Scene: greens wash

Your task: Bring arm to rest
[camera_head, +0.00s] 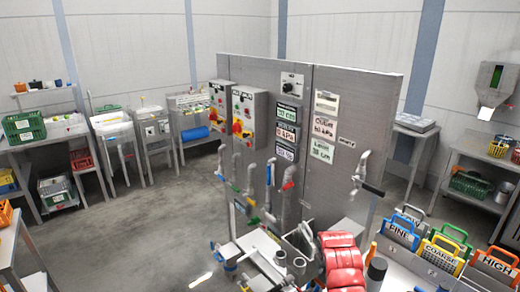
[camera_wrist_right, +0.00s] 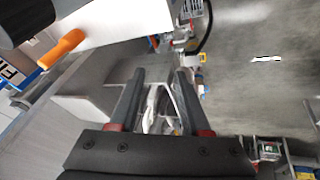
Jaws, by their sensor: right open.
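My right gripper (camera_wrist_right: 160,78) shows in the right wrist view with its two dark fingers apart. Nothing is clearly held between them. Pale, bent shapes show in and beyond the gap, too unclear to name. An orange handle (camera_wrist_right: 62,48) lies to the upper left of the fingers, apart from them. I cannot make out either gripper in the head view, and my left gripper shows in neither view.
A grey panel (camera_head: 345,130) with pipes and valves stands mid-room. Red rounded pieces (camera_head: 342,262) stand in front of it. Labelled caddies, including a blue one (camera_head: 400,232), stand at right. Open floor (camera_head: 150,215) lies left.

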